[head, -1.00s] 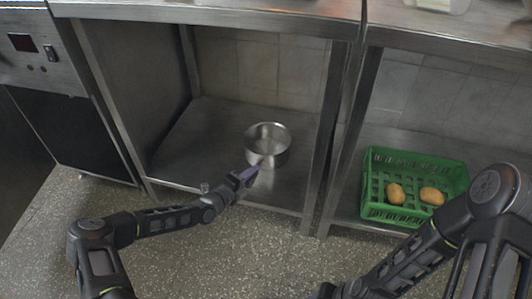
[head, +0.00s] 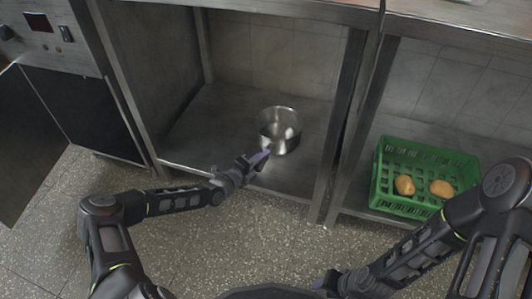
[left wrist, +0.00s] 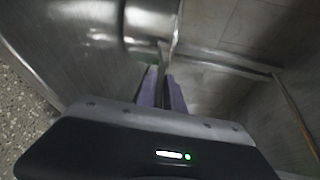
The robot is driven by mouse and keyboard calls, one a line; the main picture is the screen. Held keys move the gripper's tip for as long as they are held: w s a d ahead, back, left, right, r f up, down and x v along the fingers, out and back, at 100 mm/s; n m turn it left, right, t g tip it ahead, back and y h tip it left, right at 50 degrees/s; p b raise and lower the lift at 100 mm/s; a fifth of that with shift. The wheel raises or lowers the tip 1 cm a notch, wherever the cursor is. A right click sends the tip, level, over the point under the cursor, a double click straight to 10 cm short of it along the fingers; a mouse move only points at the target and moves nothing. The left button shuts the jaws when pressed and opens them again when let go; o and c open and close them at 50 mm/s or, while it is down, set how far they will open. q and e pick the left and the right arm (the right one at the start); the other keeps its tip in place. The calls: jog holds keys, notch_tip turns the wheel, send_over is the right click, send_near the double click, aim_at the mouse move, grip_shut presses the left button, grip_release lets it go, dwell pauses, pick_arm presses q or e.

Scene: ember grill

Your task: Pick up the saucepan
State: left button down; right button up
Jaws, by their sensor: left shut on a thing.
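The saucepan (head: 279,131) is a shiny round metal pan over the lower shelf of the left steel bay. Its body appears upright, and I cannot tell whether its base touches the shelf. My left gripper (head: 262,157) reaches in over the shelf's front edge, on the near side of the pan, with its purple fingers shut on the handle. In the left wrist view the handle (left wrist: 162,58) runs between the fingers, and the pan's body (left wrist: 150,22) is partly cut off at the top. My right arm's end (head: 328,284) is low in the head view, its fingers unclear.
The lower shelf (head: 210,130) is otherwise bare. A steel post (head: 338,135) parts it from the bay with a green crate (head: 383,170) holding two potatoes (head: 404,185). The steel worktop's edge (head: 270,10) overhangs the pan. A dark appliance (head: 95,115) stands at the left.

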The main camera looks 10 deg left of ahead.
pick_arm(q)
notch_tip(320, 180, up, 9)
jog(key=p, duration=0.4)
jog(key=shift+d, duration=0.1)
jog(key=shift+r, duration=0.3)
